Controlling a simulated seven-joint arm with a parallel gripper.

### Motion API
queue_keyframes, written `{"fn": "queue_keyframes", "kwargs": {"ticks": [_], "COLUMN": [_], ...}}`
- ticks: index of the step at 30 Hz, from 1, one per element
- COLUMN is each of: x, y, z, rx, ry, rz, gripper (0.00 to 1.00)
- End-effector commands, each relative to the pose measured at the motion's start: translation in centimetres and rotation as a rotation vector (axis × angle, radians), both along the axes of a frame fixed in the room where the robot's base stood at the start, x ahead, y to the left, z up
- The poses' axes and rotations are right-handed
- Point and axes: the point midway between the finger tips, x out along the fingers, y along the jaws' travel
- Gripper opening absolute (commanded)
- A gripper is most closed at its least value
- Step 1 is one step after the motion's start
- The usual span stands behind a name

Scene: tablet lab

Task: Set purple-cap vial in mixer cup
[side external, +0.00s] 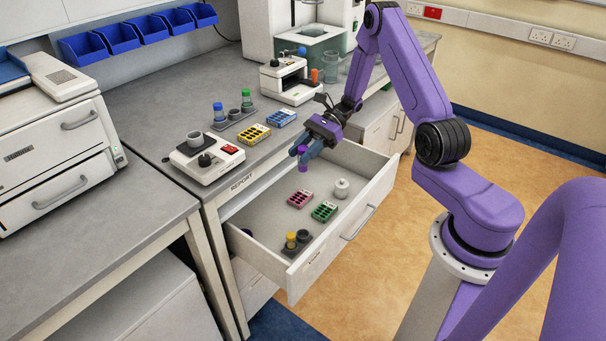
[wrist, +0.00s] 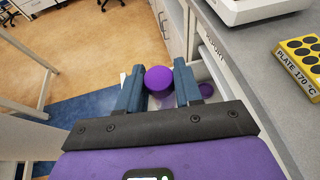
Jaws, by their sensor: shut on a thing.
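My gripper (side external: 306,152) is above the open drawer, shut on the purple-cap vial (side external: 303,149). The mixer (side external: 207,160) appears to be the white unit with a red switch and black knob on the bench, left of my gripper. The vial is apart from the cup. The wrist view shows only a white corner at the top, which I cannot identify.
The drawer (side external: 318,256) holds pink (side external: 300,198) and green (side external: 324,211) blocks, a white jar (side external: 341,188) and a yellow-cap vial (side external: 291,240). On the bench, a yellow block (side external: 254,134) and a rack with blue- and green-cap vials (side external: 232,118) stand near the mixer.

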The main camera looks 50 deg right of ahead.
Motion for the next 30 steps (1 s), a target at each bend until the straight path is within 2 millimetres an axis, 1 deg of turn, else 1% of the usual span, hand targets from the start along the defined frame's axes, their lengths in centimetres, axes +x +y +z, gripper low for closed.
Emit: {"fn": "queue_keyframes", "kwargs": {"ticks": [1, 9, 15, 18, 24, 25, 30], "x": [0.1, 0.1, 0.0, 0.0, 0.0, 0.7, 4.0], "y": [-0.1, 0.0, 0.0, 0.0, 0.0, 0.3, 1.6], "z": [1.7, 9.7, 14.6, 16.6, 20.3, 19.8, 19.3], "rx": [-0.005, -0.005, -0.005, -0.005, -0.003, -0.001, 0.001], "ry": [-0.008, -0.007, -0.004, -0.004, -0.002, 0.002, 0.004], "rz": [0.0, -0.001, 0.0, 0.0, 0.0, -0.008, -0.063], "gripper": [0.05, 0.05, 0.05, 0.05, 0.05, 0.05, 0.05]}}
